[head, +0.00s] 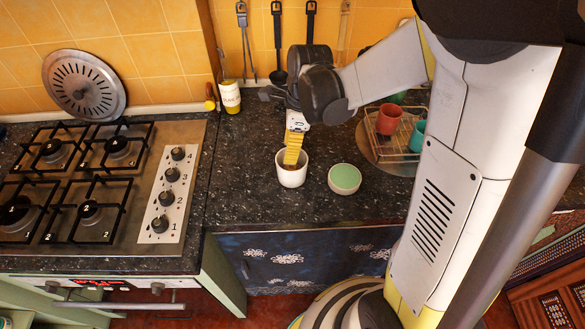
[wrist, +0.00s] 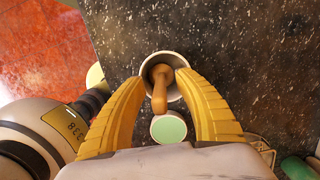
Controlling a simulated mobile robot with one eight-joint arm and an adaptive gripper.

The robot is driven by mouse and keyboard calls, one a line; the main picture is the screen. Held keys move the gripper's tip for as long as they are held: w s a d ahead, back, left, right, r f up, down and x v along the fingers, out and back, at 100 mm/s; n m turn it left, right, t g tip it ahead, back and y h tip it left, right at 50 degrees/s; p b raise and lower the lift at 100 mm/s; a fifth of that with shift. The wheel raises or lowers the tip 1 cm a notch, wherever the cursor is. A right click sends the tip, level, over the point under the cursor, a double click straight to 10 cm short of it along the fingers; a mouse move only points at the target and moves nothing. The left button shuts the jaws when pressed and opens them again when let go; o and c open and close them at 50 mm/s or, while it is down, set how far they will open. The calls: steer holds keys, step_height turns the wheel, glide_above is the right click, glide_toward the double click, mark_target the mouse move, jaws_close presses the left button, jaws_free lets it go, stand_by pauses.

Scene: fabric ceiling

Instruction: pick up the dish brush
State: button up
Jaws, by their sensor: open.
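The dish brush (wrist: 159,91) shows in the wrist view as a wooden, light brown handle with a rounded end, standing in a white cup (wrist: 148,62). Its lower part is hidden inside the cup. In the head view the white cup (head: 291,176) stands on the dark counter, and my gripper largely hides the brush. My gripper (head: 292,158) points down just over the cup's mouth. In the wrist view its yellow fingers (wrist: 160,80) are open, one on each side of the brush.
A round pot with a green top (head: 344,178) stands close right of the cup. A wire dish rack (head: 392,148) with a red cup (head: 388,119) and a teal cup is farther right. A gas stove (head: 100,185) is at left. The counter left of the cup is clear.

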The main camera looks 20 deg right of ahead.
jaws_close()
stand_by(0.3)
